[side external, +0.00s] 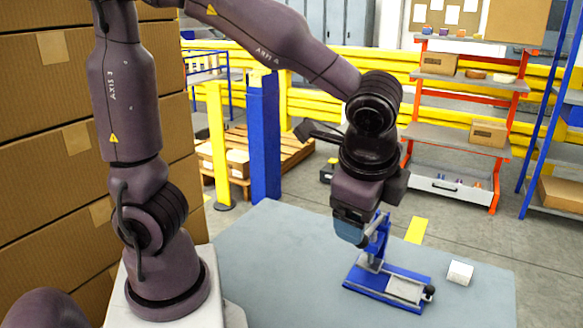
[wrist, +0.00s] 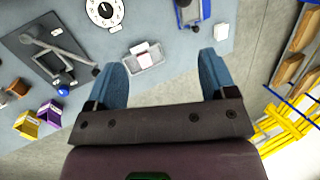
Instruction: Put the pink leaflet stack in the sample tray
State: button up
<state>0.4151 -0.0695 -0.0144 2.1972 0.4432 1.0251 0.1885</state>
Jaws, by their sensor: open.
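In the wrist view a small white and pink stack (wrist: 141,48), which looks like the pink leaflet stack, overlaps a small grey tray (wrist: 155,59). I cannot tell whether the stack lies inside the tray or against its far side. My gripper (wrist: 163,62) is open, with its two blue fingers wide apart and nothing between them. The tray and stack show beyond the left finger, towards the gap. In the side view my gripper (side external: 349,231) hangs above the table, left of a blue device. The stack and tray cannot be made out there.
The blue device (side external: 400,289) and a small white box (side external: 460,272) stand on the grey table (side external: 270,265). The wrist view also shows a white dial (wrist: 103,12), a dark mat with a tool (wrist: 45,50), and purple (wrist: 48,113) and yellow (wrist: 27,124) boxes.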

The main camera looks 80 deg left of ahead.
jog(key=s+a+r+n+t+h, duration=0.3)
jog(key=s+a+r+n, duration=0.2)
jog(key=s+n, duration=0.3)
jog(key=shift+s+a+r+n+h, duration=0.25)
jog(key=shift+a+n+h, duration=0.2)
jog(key=shift+n, duration=0.45)
